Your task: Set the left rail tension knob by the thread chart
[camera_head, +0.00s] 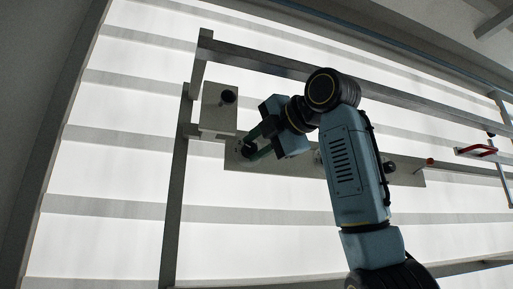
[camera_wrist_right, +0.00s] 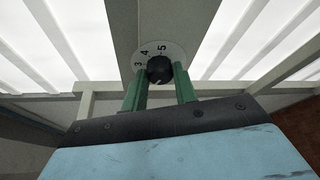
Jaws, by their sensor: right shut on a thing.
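A black round knob (camera_wrist_right: 159,68) with a pale pointer mark sits on a white dial plate (camera_wrist_right: 178,50) showing the numbers 3, 4 and 5. The pointer mark is small, and I cannot read its setting surely. My right gripper (camera_wrist_right: 160,82) has its green fingers on either side of this knob, shut on it. In the head view the same knob (camera_head: 247,151) is at the lower left of a grey panel, with my right gripper (camera_head: 254,146) at it. My left gripper is not in view. I cannot make out a thread chart.
Another black knob (camera_head: 228,96) is on a small grey plate (camera_head: 218,118) up and left. A further dark knob (camera_head: 390,167) is on the long grey panel (camera_head: 290,166) right of my arm. A red handle (camera_head: 478,149) is at far right. Metal frame bars (camera_head: 270,65) surround the panels.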

